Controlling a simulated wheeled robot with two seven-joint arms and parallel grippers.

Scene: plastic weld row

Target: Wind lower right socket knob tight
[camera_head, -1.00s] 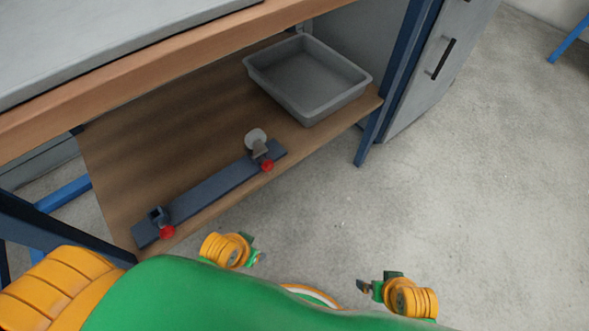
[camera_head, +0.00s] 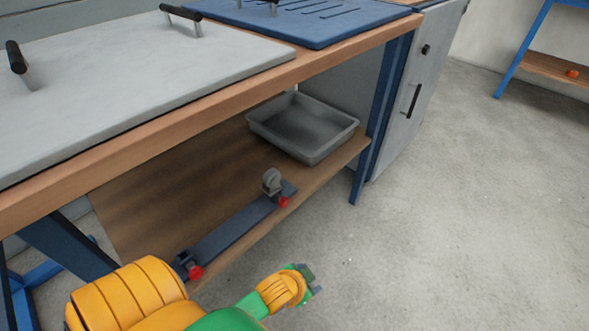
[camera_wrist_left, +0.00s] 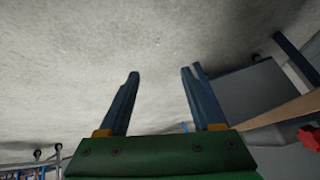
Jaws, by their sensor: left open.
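A dark blue-grey bar (camera_head: 235,232) lies on the lower wooden shelf. At its right end a grey wheel-like part (camera_head: 271,181) stands upright at the socket, with a red knob (camera_head: 284,202) on the front side. A second red knob (camera_head: 196,272) is at the left end, beside a dark socket (camera_head: 182,262). My left gripper (camera_head: 311,277) is in front of the shelf, apart from both knobs. In the left wrist view its fingers (camera_wrist_left: 160,78) are apart with nothing between them. A red knob (camera_wrist_left: 309,137) shows at that view's right edge; I cannot tell which. My right gripper is out of view.
A grey tray (camera_head: 303,128) stands on the shelf at the back right. The wooden worktop edge (camera_head: 150,140) overhangs the shelf. A blue table leg (camera_head: 368,150) and grey cabinet (camera_head: 420,95) bound the right. The concrete floor (camera_head: 430,240) in front is clear.

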